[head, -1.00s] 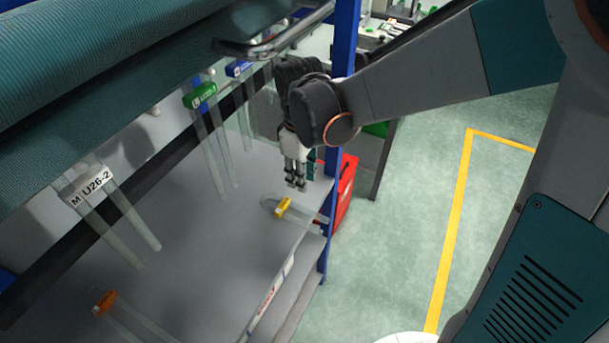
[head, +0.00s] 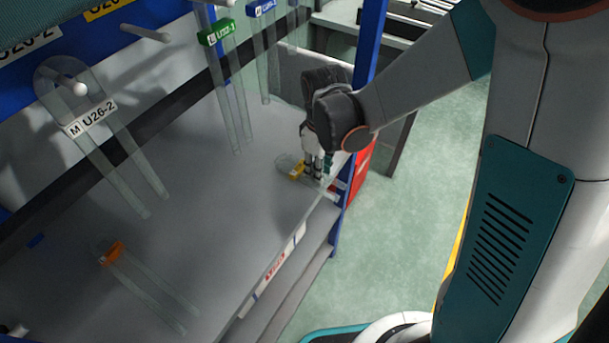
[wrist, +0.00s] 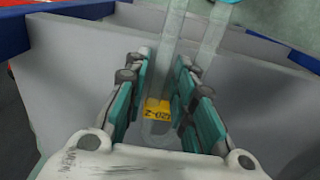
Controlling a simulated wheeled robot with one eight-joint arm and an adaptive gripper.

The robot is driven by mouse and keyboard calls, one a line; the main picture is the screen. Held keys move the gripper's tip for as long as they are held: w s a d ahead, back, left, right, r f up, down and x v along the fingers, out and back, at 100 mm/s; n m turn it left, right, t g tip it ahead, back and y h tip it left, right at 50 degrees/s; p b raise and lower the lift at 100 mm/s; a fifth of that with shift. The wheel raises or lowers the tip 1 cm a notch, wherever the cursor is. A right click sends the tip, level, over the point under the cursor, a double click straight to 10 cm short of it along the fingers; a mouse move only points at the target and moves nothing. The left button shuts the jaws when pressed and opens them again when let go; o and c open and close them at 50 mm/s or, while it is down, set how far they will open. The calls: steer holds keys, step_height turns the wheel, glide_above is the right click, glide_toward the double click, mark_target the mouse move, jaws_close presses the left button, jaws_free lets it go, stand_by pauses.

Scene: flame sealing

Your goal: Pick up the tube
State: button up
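A clear U-shaped tube with a yellow label (head: 297,168) lies on the grey shelf near its right end. In the wrist view its yellow label (wrist: 158,112) and rounded bend show between my fingers, and its two legs run away past the fingertips. My gripper (head: 313,176) is down at the tube, beside the label in the head view. In the wrist view my gripper (wrist: 163,68) is open, with teal finger pads on both sides of the tube. Narrow gaps seem to remain beside the label. Contact cannot be told.
An orange-labelled tube (head: 112,252) lies on the shelf (head: 190,215) at the front left. Tubes labelled white (head: 92,119), green (head: 216,33) and blue (head: 261,8) hang at the back. A blue post (head: 366,50) and red box (head: 361,168) stand right of my gripper.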

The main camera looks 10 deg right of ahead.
jaws_close()
step_height(320, 180, up, 10)
steer(key=p, duration=0.4)
stand_by(0.3)
